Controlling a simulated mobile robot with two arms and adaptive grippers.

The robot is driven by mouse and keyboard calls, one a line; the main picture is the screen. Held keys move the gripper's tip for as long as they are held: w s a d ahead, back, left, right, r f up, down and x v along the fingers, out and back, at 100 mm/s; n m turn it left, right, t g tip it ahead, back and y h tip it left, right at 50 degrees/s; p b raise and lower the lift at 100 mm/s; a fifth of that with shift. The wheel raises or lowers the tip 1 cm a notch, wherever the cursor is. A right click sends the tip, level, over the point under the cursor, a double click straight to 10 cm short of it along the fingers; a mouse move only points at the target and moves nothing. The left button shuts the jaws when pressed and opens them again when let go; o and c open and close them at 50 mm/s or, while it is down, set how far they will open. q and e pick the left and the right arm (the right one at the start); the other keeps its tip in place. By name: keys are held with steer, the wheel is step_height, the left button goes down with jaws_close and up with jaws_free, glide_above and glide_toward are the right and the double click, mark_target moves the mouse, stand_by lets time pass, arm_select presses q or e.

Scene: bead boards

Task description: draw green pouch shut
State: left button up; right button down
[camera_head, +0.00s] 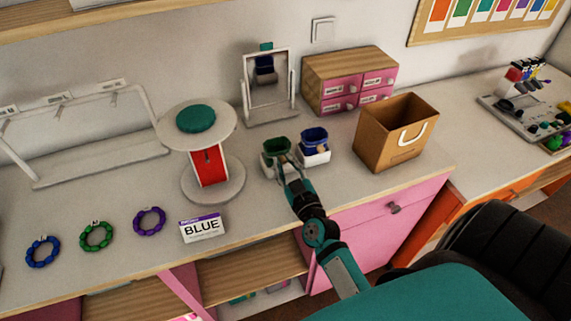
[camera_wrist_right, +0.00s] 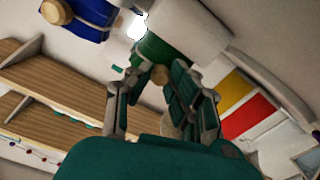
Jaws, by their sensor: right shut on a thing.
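The green pouch (camera_head: 275,144) stands upright in a white holder on the table, left of the blue pouch (camera_head: 313,137). My right gripper (camera_head: 284,162) is at the front of the green pouch. In the right wrist view the green pouch (camera_wrist_right: 158,47) is just beyond the fingers (camera_wrist_right: 158,88). They are shut on a small wooden bead (camera_wrist_right: 158,74) at the pouch's front. The blue pouch (camera_wrist_right: 82,18) has a similar wooden bead. The fingers partly hide the green pouch; I cannot tell how far its mouth is closed. My left gripper is out of view.
A round white stand (camera_head: 214,186) is to the left, with a BLUE card (camera_head: 202,228) in front. A mirror (camera_head: 268,85) and pink drawer box (camera_head: 348,80) stand behind; a brown bag (camera_head: 394,133) is right. Several bead rings (camera_head: 97,236) lie front left.

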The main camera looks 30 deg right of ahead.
mark_target(284, 163)
steer(key=v, duration=0.4)
steer(key=shift+s+p, duration=0.2)
steer(key=shift+p, duration=0.2)
steer(key=shift+w, duration=0.1)
steer(key=c, duration=1.2)
jaws_free()
steer(key=v, duration=1.2)
steer(key=shift+a+r, duration=0.1)
